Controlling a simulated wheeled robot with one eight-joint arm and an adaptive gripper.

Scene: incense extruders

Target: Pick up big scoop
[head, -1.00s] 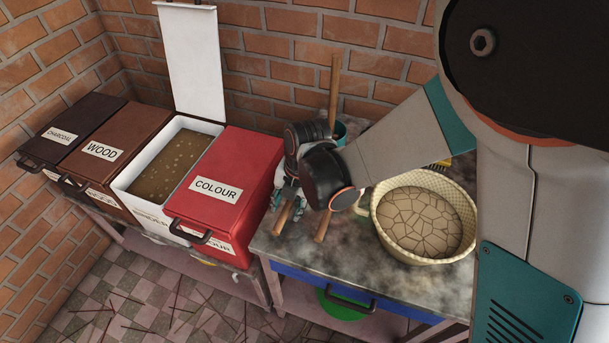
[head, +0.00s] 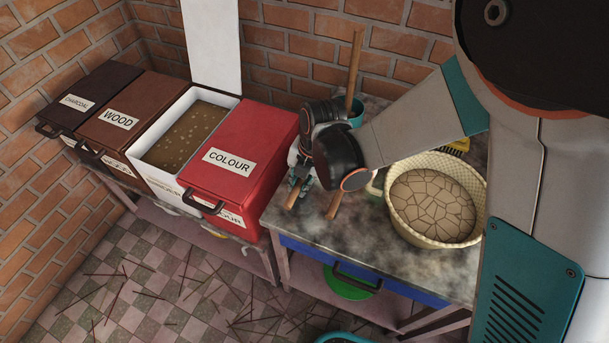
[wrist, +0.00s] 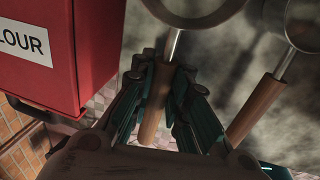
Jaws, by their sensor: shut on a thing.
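Two scoops with wooden handles and metal cups lie side by side on the grey stone tabletop. In the wrist view, my gripper (wrist: 160,80) is shut around the wooden handle of the left scoop (wrist: 154,112), whose wide round cup is cut off at the top edge. This looks like the big scoop. The other scoop (wrist: 256,107) lies to the right, outside the fingers. In the head view, my gripper (head: 299,184) is at the table's left end, and my wrist hides most of both scoops. The held handle's end (head: 292,199) shows below it.
The red COLOUR bin (head: 240,150) stands close to the left of my gripper. A cream basket (head: 437,205) is on the right of the table, and a teal cup (head: 356,112) stands behind my wrist. An open white bin (head: 160,178) is further left.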

